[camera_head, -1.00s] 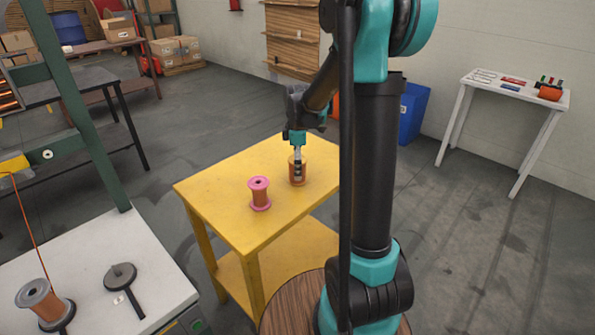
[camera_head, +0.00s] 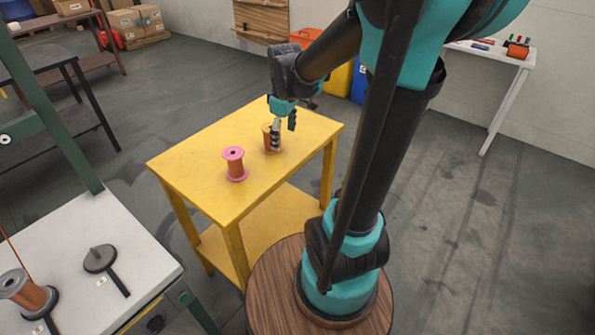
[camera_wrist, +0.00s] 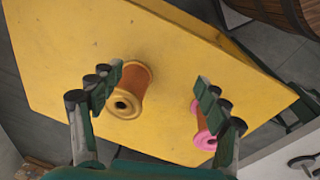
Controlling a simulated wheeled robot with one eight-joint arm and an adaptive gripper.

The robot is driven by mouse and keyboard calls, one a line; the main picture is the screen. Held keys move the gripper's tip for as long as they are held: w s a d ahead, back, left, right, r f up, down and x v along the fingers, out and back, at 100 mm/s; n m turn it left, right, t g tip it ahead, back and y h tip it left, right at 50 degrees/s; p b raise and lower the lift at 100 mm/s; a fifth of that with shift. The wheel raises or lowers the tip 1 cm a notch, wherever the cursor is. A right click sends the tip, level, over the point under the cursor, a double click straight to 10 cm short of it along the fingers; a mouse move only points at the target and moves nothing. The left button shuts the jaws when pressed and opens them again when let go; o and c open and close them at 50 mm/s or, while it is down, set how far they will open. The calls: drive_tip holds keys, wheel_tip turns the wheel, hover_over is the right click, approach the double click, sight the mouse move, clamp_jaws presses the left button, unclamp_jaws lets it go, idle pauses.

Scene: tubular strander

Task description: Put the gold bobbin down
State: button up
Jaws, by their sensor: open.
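The gold bobbin (camera_head: 267,137), wound with copper-orange wire, stands upright on the yellow table (camera_head: 205,158). The wrist view shows the gold bobbin (camera_wrist: 130,90) standing on the table between my fingers, closer to the left one, with its top flange facing the camera. My gripper (camera_head: 283,130) is open above and beside it. The open fingers also show in the wrist view (camera_wrist: 155,100), spread wide. In the head view a finger hides part of the bobbin. A pink bobbin (camera_head: 235,164) stands to its left on the same table; in the wrist view it (camera_wrist: 204,130) is partly behind the right finger.
A pale workbench (camera_head: 75,245) at lower left carries a copper-wound spool (camera_head: 28,293) and a dark spindle disc (camera_head: 99,259). A white table (camera_head: 510,62) stands at far right. The yellow table's front is clear.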

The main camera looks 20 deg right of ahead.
drive_tip(key=s+d+f+m+t, duration=0.2)
drive_tip(key=s+f+m, duration=0.6)
drive_tip(key=s, duration=0.5)
drive_tip(key=shift+s+f+m, duration=0.25)
drive_tip(key=shift+f+m, duration=0.1)
drive_tip(key=shift+m, duration=0.45)
